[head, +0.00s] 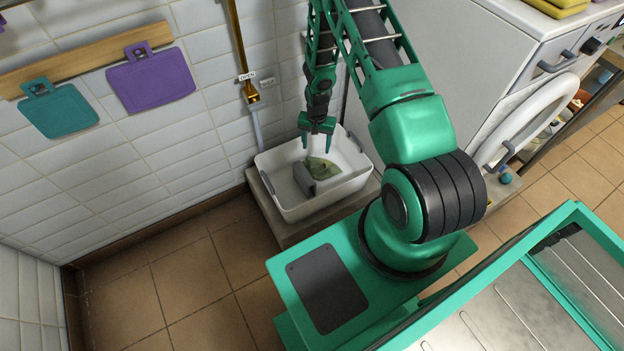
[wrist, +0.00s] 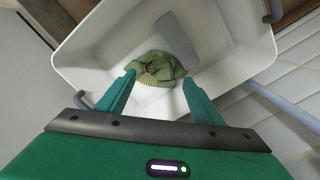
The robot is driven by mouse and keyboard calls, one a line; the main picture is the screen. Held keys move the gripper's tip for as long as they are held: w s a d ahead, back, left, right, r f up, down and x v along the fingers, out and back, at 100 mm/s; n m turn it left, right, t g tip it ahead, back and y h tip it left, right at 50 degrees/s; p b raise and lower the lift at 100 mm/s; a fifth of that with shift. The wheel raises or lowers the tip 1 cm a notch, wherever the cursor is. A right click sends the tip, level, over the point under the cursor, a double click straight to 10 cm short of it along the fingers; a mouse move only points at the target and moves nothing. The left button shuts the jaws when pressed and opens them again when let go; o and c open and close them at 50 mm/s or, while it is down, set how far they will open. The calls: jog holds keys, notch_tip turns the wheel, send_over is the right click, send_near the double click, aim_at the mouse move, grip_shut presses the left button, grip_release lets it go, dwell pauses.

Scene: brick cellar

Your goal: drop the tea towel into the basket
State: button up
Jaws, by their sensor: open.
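The green tea towel (head: 322,168) lies crumpled inside the white basket (head: 314,205), on its floor. In the wrist view the towel (wrist: 158,68) shows folds and lies beyond my fingertips, inside the basket (wrist: 85,62). My gripper (head: 316,145) is over the basket, pointing down, with its fingers apart. In the wrist view the space between the fingers of my gripper (wrist: 160,88) lines up with the towel, and nothing is held. I cannot tell exactly how far the fingertips are above the towel.
A dark grey object (head: 304,181) lies in the basket beside the towel. The basket stands on a low stone block (head: 285,236) against the tiled wall. A white washing machine (head: 445,75) stands to the right. A copper pipe (head: 240,50) runs down the wall. The tiled floor at left is clear.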

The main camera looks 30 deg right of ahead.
jog(key=shift+o, duration=1.2)
notch_tip(320, 180, up, 6)
jog(key=shift+f, duration=0.25)
notch_tip(320, 180, up, 11)
jog(key=shift+f, duration=0.15)
dwell(0.4)
